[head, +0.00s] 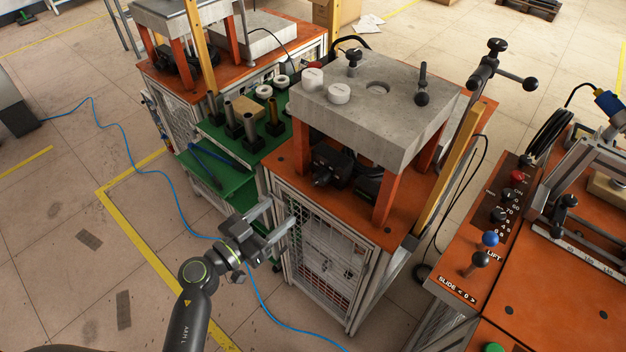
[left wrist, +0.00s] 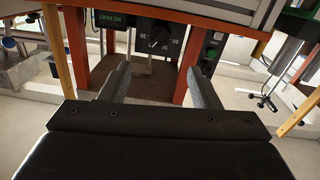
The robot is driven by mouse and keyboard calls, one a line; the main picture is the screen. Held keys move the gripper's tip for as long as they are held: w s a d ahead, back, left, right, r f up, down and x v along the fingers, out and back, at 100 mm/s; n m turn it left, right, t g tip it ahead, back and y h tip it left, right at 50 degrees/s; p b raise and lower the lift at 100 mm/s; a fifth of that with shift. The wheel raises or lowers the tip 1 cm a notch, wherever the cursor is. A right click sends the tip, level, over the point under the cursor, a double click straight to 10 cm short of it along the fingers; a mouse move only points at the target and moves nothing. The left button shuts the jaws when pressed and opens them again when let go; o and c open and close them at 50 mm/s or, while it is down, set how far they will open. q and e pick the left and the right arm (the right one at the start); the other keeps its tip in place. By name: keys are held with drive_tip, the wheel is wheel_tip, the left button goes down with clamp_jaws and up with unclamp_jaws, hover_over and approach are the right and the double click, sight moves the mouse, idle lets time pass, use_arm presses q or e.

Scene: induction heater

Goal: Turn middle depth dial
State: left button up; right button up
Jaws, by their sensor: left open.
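A black control box (head: 332,158) sits under the grey slab of the middle station, with a dark dial knob (head: 322,180) on its front. In the left wrist view the dial (left wrist: 160,38) shows on a black face with white numbers around it. My left gripper (head: 281,212) is open and empty in front of the station, below and to the left of the dial and apart from it. In the left wrist view its two fingers (left wrist: 158,72) stand wide apart, with the dial beyond the gap between them. The exact dial setting is too small to read.
The grey slab (head: 385,105) on orange legs overhangs the box. A wire-mesh cabinet (head: 325,262) stands below. A green side table (head: 215,130) with several dark cylinders is at the left. An orange control panel (head: 500,245) stands at the right. A blue hose (head: 150,172) crosses the floor.

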sight(314, 183)
use_arm(q)
drive_tip(key=x, duration=1.2)
drive_tip(key=shift+s+b, duration=0.1)
drive_tip(key=shift+b, duration=0.25)
drive_tip(key=shift+w+d, duration=0.4)
drive_tip(key=shift+w, duration=0.1)
